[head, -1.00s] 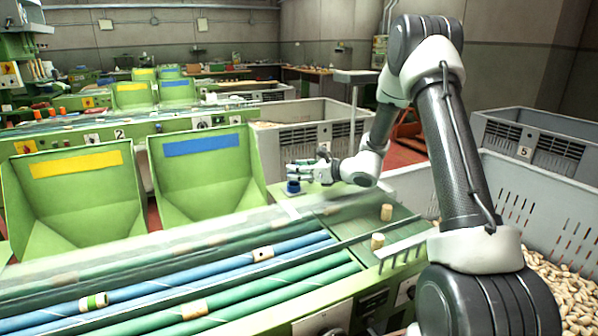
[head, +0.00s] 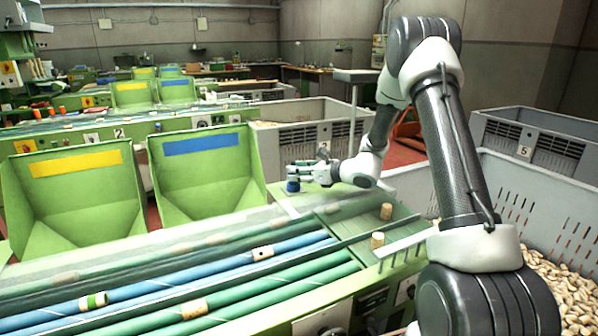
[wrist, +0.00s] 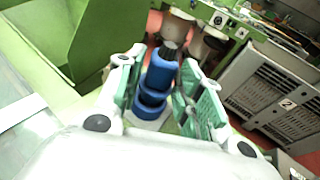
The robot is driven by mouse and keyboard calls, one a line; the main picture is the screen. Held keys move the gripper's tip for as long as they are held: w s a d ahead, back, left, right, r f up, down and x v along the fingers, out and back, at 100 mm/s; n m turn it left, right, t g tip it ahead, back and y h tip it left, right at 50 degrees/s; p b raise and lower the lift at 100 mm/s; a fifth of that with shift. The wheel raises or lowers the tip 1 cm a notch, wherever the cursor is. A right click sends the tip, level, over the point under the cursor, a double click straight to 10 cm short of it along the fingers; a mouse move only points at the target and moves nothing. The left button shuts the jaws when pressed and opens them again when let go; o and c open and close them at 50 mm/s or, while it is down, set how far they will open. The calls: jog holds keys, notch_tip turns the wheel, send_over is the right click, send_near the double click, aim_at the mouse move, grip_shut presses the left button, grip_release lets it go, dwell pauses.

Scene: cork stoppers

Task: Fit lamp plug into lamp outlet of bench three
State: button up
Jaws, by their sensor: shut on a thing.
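My gripper (head: 297,171) is at the far end of the near green bench, beside the blue-labelled chute. In the wrist view its two green-padded fingers (wrist: 160,84) are shut on the blue lamp plug (wrist: 161,73), which has a dark ribbed top. Directly below the plug is a blue ringed socket, apparently the lamp outlet (wrist: 150,112), on a pale base. The two look lined up and close together; I cannot tell how far the plug is in. In the head view a blue part (head: 292,186) shows just under the fingers.
Two green chutes (head: 205,180) stand close left of my gripper. A grey crate (head: 510,205) of corks is at right. Another crate (wrist: 268,100) shows beyond the fingers in the wrist view.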

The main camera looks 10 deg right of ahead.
jog(key=shift+f, duration=1.05)
dwell(0.9)
